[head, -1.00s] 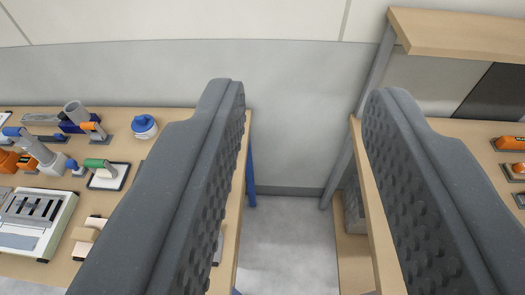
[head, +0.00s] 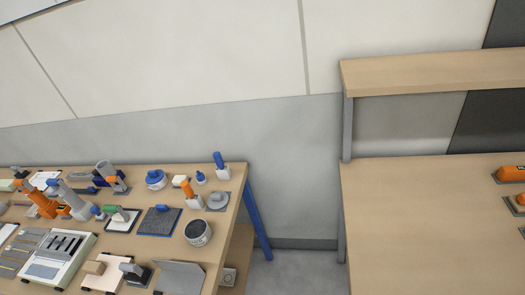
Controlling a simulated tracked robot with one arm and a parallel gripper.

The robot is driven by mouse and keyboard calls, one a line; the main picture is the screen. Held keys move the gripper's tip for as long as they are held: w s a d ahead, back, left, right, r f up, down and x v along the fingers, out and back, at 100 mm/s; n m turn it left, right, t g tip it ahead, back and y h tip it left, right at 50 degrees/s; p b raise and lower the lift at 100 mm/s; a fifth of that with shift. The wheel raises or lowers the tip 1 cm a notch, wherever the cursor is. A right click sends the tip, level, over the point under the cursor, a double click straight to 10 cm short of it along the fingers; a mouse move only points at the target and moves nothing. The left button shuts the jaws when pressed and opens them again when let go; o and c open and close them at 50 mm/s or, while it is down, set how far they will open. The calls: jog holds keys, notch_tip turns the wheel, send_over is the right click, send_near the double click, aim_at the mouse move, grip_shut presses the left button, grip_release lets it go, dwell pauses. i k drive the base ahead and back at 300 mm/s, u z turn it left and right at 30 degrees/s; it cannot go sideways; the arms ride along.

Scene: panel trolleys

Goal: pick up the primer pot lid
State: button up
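A round blue-topped piece (head: 155,179) sits farther back to the left. I cannot tell for certain which of these is the primer pot lid. My gripper is not in view.
The left bench (head: 188,268) is crowded with tools, including a dark pad (head: 158,222) and a blue-handled tool (head: 221,165). A floor gap (head: 290,270) separates it from the right bench (head: 420,220), mostly bare, with a shelf (head: 430,72) above. Orange tools (head: 512,174) lie at its right.

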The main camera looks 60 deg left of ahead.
aim_at(218, 200)
jog(key=z, duration=0.65)
jog(key=k, duration=1.55)
jog(key=u, duration=2)
jog(key=i, duration=1.3)
